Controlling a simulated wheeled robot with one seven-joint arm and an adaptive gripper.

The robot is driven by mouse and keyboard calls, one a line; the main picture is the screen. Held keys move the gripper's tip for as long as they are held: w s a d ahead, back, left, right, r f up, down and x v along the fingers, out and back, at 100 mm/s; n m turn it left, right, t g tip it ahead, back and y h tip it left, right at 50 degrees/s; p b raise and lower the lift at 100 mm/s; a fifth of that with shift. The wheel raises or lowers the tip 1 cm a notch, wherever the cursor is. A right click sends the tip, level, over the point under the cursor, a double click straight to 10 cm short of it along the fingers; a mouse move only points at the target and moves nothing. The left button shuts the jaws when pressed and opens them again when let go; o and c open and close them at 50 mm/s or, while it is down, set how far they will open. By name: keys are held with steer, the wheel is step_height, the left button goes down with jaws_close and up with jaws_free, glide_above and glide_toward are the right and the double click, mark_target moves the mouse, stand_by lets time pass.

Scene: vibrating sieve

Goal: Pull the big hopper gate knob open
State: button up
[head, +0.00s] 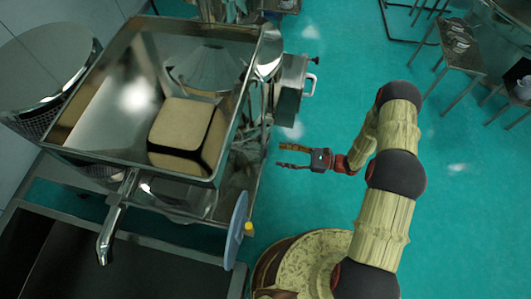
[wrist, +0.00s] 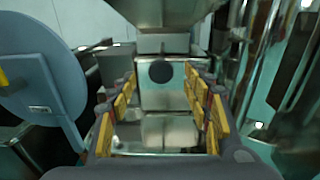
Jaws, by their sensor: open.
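A dark round knob (wrist: 160,71) sits on the face of a shiny metal box in the middle of the wrist view. I take it for the gate knob; I cannot pick it out in the head view. My gripper (head: 280,156) is open and empty, pointing left toward the machine's right side, apart from it. In the wrist view its yellow-padded fingers (wrist: 160,90) stand on either side of the knob, which lies farther ahead, roughly centred and untouched. The big metal hopper (head: 115,110), an open rectangular funnel, is at upper left in the head view.
A blue-grey disc (head: 238,228) with a yellow part stands near the machine's front right; it also fills the left of the wrist view (wrist: 40,70). A box with a white handle (head: 290,92) juts out behind my gripper. Green floor (head: 310,200) around my gripper is clear.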

mark_target(265, 153)
steer(key=shift+m+t, duration=0.3)
steer(key=shift+t, duration=0.1)
steer(key=a, duration=0.2)
steer(key=a+f+b, duration=0.1)
steer(key=a, duration=0.2)
steer(key=w+a, duration=0.1)
steer(key=a, duration=0.1)
steer(key=shift+a+f+b, duration=0.2)
steer(key=shift+a+b, duration=0.1)
steer(key=shift+a, duration=0.05)
steer(key=shift+c, duration=0.6)
steer(key=c, duration=1.1)
jaws_close()
